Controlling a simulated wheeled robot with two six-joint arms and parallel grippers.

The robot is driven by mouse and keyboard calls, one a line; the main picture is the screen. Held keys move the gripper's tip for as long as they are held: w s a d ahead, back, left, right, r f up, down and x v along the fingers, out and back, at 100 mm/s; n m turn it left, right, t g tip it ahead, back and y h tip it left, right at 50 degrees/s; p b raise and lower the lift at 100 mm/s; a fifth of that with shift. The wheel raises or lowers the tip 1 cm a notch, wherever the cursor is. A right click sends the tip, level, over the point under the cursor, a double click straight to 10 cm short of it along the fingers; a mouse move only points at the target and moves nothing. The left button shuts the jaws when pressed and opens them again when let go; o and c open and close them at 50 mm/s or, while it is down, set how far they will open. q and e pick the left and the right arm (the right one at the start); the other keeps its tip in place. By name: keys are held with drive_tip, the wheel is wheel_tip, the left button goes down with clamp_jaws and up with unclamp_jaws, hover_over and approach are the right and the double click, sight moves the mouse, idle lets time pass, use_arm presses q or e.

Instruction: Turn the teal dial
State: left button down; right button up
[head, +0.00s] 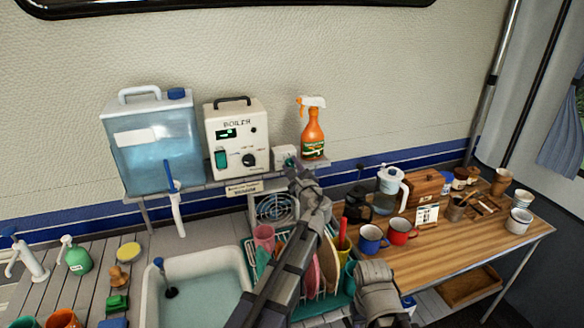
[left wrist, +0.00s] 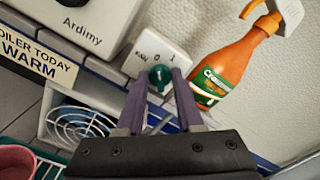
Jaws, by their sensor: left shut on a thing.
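The teal dial (left wrist: 160,76) sits on a small white switch box (left wrist: 150,55) in the left wrist view. A white line shows on its face, and the box is marked 0 and 1 above it. My left gripper (left wrist: 158,84) is shut on the dial, one finger on each side. In the head view the white box (head: 283,152) stands on the shelf between the boiler and the spray bottle. My left gripper (head: 297,170) reaches up to it there and hides the dial.
The boiler (head: 237,135) stands just left of the box, and an orange spray bottle (head: 313,134) stands close on its right. A round fan (head: 274,208) is below the shelf. A dish rack (head: 325,300) with plates lies under my left arm.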

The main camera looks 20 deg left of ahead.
use_arm(q)
drive_tip(key=shift+n, duration=1.9)
drive_tip(key=c, duration=0.6)
unclamp_jaws()
drive_tip(key=shift+s, duration=0.1)
drive_tip(key=shift+o, duration=0.2)
